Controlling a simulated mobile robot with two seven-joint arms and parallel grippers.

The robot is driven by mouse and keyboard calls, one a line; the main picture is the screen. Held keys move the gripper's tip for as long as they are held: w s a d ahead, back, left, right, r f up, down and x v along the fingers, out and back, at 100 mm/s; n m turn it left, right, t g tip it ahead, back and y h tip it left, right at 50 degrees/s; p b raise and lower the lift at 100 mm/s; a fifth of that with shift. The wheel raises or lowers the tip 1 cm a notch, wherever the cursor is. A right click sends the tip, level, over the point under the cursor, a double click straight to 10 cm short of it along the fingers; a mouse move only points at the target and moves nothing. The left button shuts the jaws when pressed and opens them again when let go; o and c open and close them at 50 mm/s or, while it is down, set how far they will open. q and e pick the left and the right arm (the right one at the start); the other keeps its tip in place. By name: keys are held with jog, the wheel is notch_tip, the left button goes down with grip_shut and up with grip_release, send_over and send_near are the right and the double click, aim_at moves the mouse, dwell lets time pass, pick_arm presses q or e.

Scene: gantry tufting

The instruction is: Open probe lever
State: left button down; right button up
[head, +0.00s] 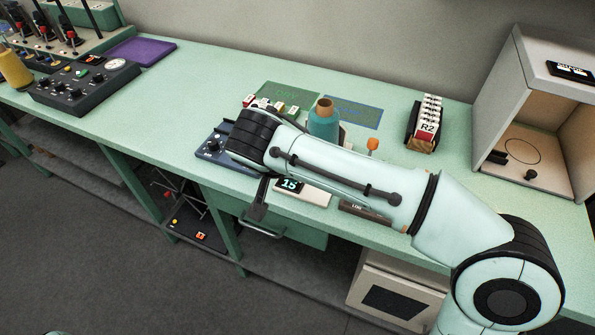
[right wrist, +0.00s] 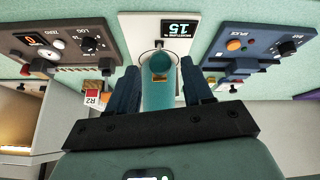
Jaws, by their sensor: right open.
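My right gripper (right wrist: 160,82) is open in the right wrist view, its two dark fingers apart. A teal rounded part (right wrist: 160,95) shows between them; I cannot tell whether it is touched or what it belongs to. Beyond it is a white instrument (right wrist: 128,25) with a display reading 15, upside down; it also shows in the head view (head: 316,197). No part can be clearly made out as the probe lever. In the head view my right arm crosses the bench and hides part of the instruments; its fingers are not clear there. My left gripper is not in view.
A blue instrument (head: 212,146) and a brown one (head: 378,216) flank the white one. An open booth (head: 483,88) is at right. The bench's left middle is clear.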

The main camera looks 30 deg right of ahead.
jog(key=p+v, duration=0.1)
jog(key=v, duration=0.5)
jog(key=shift+a+r, duration=0.15)
jog(key=shift+r, duration=0.15)
jog(key=shift+s, duration=0.1)
jog(key=shift+f, duration=0.1)
